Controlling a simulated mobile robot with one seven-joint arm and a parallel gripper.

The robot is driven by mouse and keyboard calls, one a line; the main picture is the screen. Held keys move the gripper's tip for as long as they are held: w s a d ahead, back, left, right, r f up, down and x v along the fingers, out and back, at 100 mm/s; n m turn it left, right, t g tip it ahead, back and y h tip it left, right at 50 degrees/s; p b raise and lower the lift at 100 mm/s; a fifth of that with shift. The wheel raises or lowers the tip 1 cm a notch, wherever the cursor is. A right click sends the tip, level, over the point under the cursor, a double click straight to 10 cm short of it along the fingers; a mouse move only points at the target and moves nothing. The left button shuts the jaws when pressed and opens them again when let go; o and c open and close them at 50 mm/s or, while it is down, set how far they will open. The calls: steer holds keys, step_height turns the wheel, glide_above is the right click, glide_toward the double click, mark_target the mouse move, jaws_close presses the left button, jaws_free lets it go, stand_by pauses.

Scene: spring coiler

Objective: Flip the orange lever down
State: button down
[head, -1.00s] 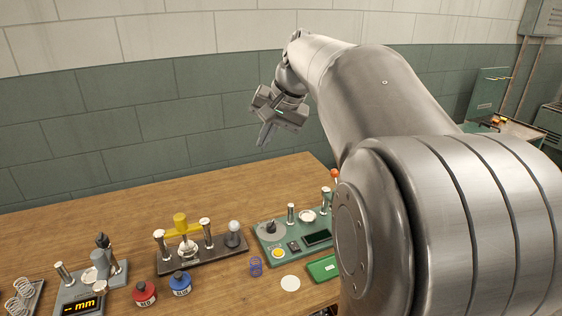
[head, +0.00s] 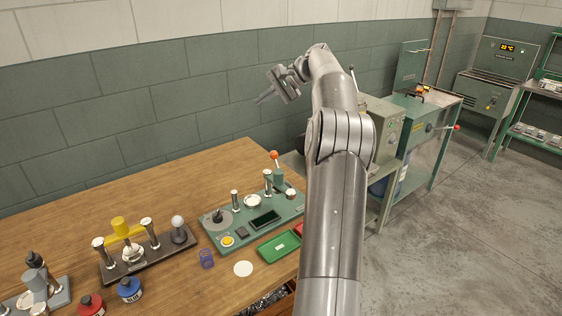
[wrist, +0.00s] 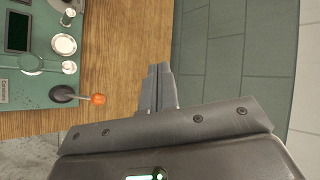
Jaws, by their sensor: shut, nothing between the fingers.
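The orange lever knob (head: 275,155) is a small ball on a short stalk at the right end of a green bench device (head: 252,226). In the head view it stands up from the device. In the wrist view the orange knob (wrist: 99,99) sits on a dark stalk, to the left of the fingers and apart from them. My gripper (head: 259,99) is in the air above and behind the bench, near the wall, pointing left and down. In the wrist view my gripper (wrist: 159,68) has its fingers together with nothing between them.
Machines stand at right. The tiled wall (head: 200,95) is behind.

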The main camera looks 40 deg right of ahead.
steer(key=s+d+f+m+t+y, duration=0.1)
steer(key=d+f, duration=0.2)
steer(key=d, duration=0.4)
steer(key=s+d+f+m+t, duration=0.1)
steer(key=s+d+f+t, duration=0.15)
steer(key=d, duration=0.55)
glide_toward(277, 166)
steer(key=w+d, duration=0.4)
steer(key=w, duration=0.1)
steer(key=shift+s+a+f+g, duration=0.1)
steer(key=shift+a+f+g, duration=0.05)
steer(key=shift+f+g, duration=0.3)
steer(key=x, duration=1)
steer(key=shift+r, duration=0.15)
steer(key=shift+s+a+r, duration=0.25)
steer(key=shift+s+r, duration=0.3)
steer(key=shift+s, duration=0.3)
steer(key=shift+s+a+r, duration=0.2)
steer(key=shift+s+r, duration=0.3)
steer(key=shift+s, duration=0.4)
